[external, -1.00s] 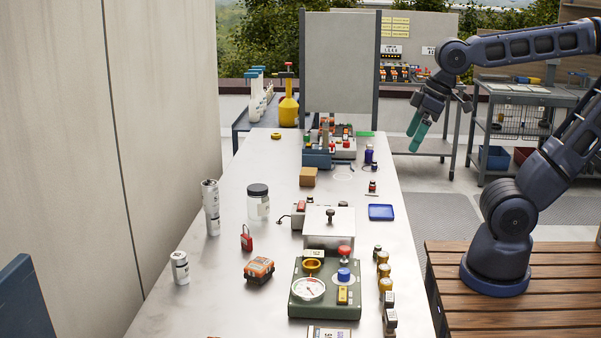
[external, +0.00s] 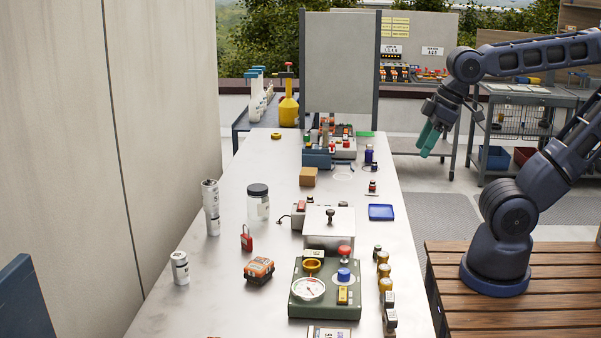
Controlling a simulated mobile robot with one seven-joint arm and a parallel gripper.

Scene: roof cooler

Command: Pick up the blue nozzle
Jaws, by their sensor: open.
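My gripper (external: 431,143), with green fingers, hangs in the air to the right of the far end of the metal table, clear of every object. It is open, and nothing shows between its fingers. No part is plainly a blue nozzle at this size. A small blue piece (external: 344,274) sits on the green gauge box near the front of the table. A small dark blue upright piece (external: 369,154) stands at the far right of the table. I cannot tell which, if either, is the nozzle.
The metal table (external: 205,290) holds a green gauge box (external: 312,310), a lidded metal box (external: 325,226), a blue tray (external: 381,212), a clear jar (external: 258,207) and an orange case (external: 259,270). Brass-coloured pieces (external: 384,271) line the right edge. The left front is mostly clear.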

